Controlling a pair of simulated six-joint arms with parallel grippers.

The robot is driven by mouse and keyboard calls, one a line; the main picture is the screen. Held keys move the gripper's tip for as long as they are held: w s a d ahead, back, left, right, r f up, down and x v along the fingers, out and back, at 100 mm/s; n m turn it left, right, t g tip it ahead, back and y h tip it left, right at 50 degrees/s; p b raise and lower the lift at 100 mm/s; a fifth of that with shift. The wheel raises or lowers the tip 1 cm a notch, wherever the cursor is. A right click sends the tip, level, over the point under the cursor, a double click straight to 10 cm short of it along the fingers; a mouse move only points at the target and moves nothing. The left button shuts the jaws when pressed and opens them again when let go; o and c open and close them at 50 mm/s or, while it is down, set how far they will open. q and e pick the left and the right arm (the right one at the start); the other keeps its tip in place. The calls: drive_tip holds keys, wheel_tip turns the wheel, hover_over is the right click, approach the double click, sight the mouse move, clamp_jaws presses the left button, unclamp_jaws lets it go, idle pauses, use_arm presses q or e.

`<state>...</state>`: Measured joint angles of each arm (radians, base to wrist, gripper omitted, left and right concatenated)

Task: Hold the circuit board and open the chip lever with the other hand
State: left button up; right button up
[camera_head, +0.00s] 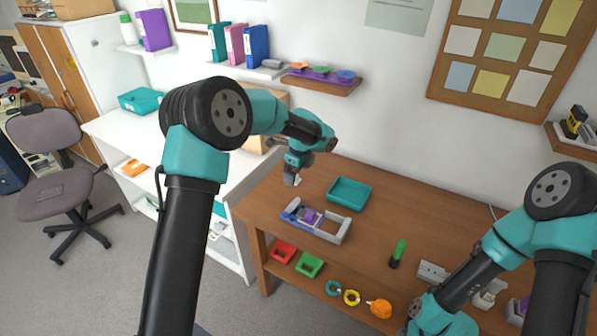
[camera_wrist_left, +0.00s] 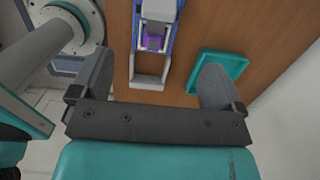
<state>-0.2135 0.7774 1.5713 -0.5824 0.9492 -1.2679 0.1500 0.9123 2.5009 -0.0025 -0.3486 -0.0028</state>
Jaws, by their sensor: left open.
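The circuit board (camera_head: 290,215) is blue and lies on the brown table near its left front edge. It carries a grey socket with a purple chip (camera_head: 310,216) and a grey U-shaped lever frame (camera_head: 341,234) at its right end. In the left wrist view the board (camera_wrist_left: 167,46), purple chip (camera_wrist_left: 154,43) and lever frame (camera_wrist_left: 149,84) show beyond the fingers. My left gripper (camera_head: 292,178) is open and empty, above and behind the board, apart from it. Its spread fingers also show in the wrist view (camera_wrist_left: 155,82). My right arm reaches in at bottom right; its finger state is unclear.
A teal tray (camera_head: 349,194) lies just behind the board. A green-topped object (camera_head: 398,252) stands to the right, beside a grey socket piece (camera_head: 432,271). Several small coloured items, including an orange one (camera_head: 379,309), are on the lower shelf. The middle of the table is clear.

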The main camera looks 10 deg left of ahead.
sight(292, 204)
use_arm(q)
drive_tip(key=shift+f, duration=0.15)
drive_tip(key=f, duration=0.5)
drive_tip(key=a+f, duration=0.1)
drive_tip(key=f, duration=0.5)
drive_tip(key=a+f, duration=0.1)
drive_tip(key=f, duration=0.5)
drive_tip(key=shift+w, duration=0.3)
drive_tip(key=c, duration=0.9)
drive_tip(key=o, duration=0.9)
drive_tip(key=shift+r, duration=0.1)
drive_tip(key=shift+s+d+r, duration=0.1)
drive_tip(key=shift+d+r, duration=0.05)
drive_tip(key=shift+r, duration=1.15)
drive_tip(key=shift+d+r, duration=0.15)
drive_tip(key=shift+r, duration=1.1)
drive_tip(key=shift+s+d+r, duration=0.1)
drive_tip(key=shift+d+r, duration=0.05)
drive_tip(key=shift+r, duration=1.15)
